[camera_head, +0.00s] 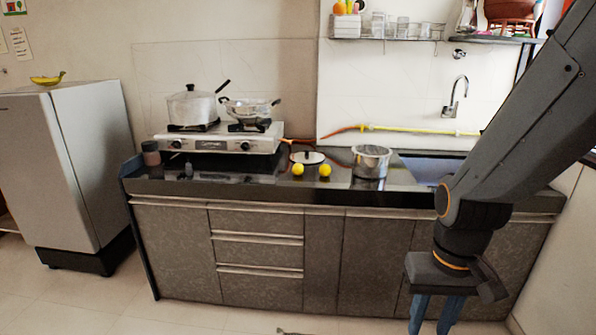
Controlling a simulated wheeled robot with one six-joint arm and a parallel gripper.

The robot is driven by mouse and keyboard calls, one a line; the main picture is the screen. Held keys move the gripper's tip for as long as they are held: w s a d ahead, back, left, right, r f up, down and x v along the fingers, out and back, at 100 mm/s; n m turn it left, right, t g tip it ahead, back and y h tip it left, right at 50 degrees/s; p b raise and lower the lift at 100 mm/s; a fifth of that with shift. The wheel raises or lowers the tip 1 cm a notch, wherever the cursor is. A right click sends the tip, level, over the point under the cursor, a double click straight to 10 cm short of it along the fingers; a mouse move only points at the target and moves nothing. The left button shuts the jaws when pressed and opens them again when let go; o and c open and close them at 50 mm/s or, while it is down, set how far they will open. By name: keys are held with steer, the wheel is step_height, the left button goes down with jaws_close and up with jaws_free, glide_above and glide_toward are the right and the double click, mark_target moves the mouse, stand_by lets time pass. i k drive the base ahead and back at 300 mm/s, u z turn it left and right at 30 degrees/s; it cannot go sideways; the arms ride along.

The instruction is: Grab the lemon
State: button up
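Two small round yellow fruits that look like lemons sit on the dark countertop, a left one (298,170) and a right one (325,170). They lie close together near the counter's front edge, in front of a round lidded item (308,157). My gripper (429,326) points down at the bottom right, in front of the lower cabinets and well away from the lemons. Its two blue fingers stand apart with nothing seen between them. The fingertips reach the bottom edge of the view.
A metal pot (371,162) stands right of the lemons. A gas stove (219,140) with two vessels is to their left. A sink (432,170) lies to the right. A fridge (75,165) stands at the left. The floor before the cabinets looks mostly clear.

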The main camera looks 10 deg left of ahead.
mark_target(297, 169)
steer(key=z, duration=0.1)
steer(key=i, duration=0.85)
steer(key=u, duration=0.6)
steer(key=i, duration=1)
steer(key=u, duration=1)
steer(key=i, duration=0.3)
steer(key=u, duration=0.15)
